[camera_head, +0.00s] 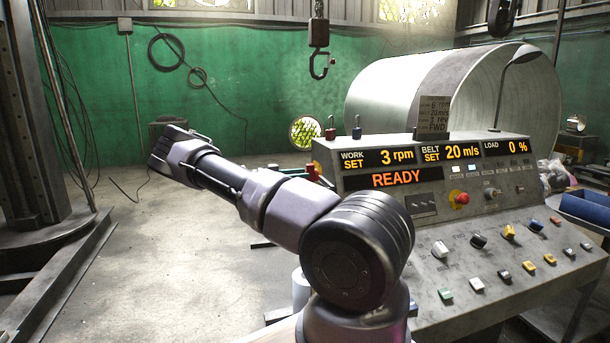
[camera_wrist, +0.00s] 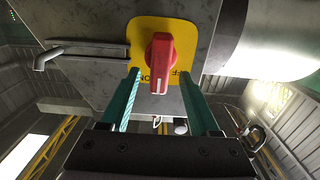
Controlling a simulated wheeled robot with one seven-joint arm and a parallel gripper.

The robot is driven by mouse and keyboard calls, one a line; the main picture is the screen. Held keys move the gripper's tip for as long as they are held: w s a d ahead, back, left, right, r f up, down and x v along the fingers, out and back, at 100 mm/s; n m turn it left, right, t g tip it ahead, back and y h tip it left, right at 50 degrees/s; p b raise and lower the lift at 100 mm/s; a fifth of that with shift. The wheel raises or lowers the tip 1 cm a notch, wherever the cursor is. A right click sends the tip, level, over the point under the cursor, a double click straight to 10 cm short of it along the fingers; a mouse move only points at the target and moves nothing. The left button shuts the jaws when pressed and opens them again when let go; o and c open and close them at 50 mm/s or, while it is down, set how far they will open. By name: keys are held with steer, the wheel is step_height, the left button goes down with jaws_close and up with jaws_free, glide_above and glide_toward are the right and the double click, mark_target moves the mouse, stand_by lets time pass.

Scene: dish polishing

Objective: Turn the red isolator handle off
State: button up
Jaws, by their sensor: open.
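The red isolator handle (camera_wrist: 160,62) is in the upper middle of the wrist view, on a yellow plate (camera_wrist: 142,32) fixed to a grey metal surface. The handle lies upright in the picture, with a white mark at its lower end. Dark letters on the plate are partly hidden behind it. My gripper (camera_wrist: 160,80) is open, with one teal finger on each side of the handle's lower end. I cannot tell how deep the fingers reach. In the head view my gripper (camera_head: 168,148) is left of the console, and I cannot make out the handle there.
The control console (camera_head: 430,220) stands to the right in the head view and its display reads READY. A large metal drum (camera_head: 400,90) is behind it. A hook (camera_head: 319,65) hangs above. A bent metal bar (camera_wrist: 85,48) is left of the plate. The floor at left is mostly clear.

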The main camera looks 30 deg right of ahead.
steer(key=shift+x, duration=1.15)
jaws_close()
steer(key=shift+n, duration=0.3)
steer(key=n, duration=0.5)
steer(key=w+n, duration=0.1)
steer(key=n, duration=0.5)
steer(key=f+n, duration=0.1)
steer(key=n, duration=0.5)
steer(key=shift+w+d+f, duration=0.1)
steer(key=shift+w, duration=0.05)
steer(key=shift+n, duration=0.4)
